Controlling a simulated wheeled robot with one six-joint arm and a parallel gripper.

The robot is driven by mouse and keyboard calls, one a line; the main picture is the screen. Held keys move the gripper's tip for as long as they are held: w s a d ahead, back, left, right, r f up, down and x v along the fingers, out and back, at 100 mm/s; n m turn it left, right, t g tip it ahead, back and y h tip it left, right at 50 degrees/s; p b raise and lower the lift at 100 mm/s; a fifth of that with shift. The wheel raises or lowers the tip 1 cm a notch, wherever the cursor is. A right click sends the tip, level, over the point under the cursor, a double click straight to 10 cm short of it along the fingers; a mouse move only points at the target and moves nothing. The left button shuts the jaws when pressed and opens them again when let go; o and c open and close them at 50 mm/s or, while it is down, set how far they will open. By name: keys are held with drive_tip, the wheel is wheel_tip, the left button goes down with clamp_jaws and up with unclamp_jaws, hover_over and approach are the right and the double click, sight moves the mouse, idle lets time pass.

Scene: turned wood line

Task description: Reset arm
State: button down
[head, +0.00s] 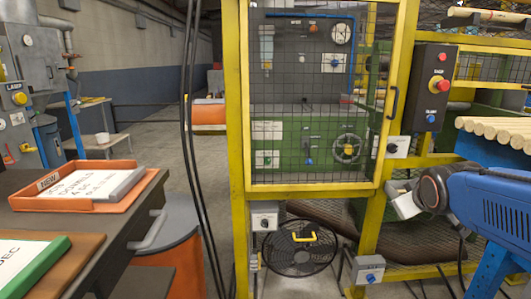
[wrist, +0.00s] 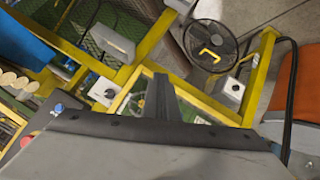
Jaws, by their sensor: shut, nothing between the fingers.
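My gripper (wrist: 159,98) shows in the wrist view as a dark, narrow pair of fingers at the middle, shut with nothing between them. It points towards the yellow-framed mesh guard (wrist: 140,48), and I see no contact. In the head view my blue arm reaches in from the right edge, with a dark round joint and a pale grey end part in front of the guard's right post. The fingers cannot be made out clearly there.
The yellow mesh guard (head: 235,120) encloses a green machine. A floor fan (head: 300,248) stands below it. Wooden rods (head: 497,130) lie on a blue stand at right. A dark bench with an orange tray (head: 85,203) is at left. Two black cables hang left of the guard.

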drive_tip(key=s+a+f+m+g+y, duration=0.1)
drive_tip(key=s+a+f, duration=0.3)
drive_tip(key=s, duration=0.7)
drive_tip(key=s+a+f+m+g+y, duration=0.1)
drive_tip(key=s+a+f+m+g, duration=0.1)
drive_tip(key=s+a+f+g, duration=0.2)
drive_tip(key=s+f, duration=0.3)
drive_tip(key=s, duration=0.4)
drive_tip(key=shift+a, duration=0.15)
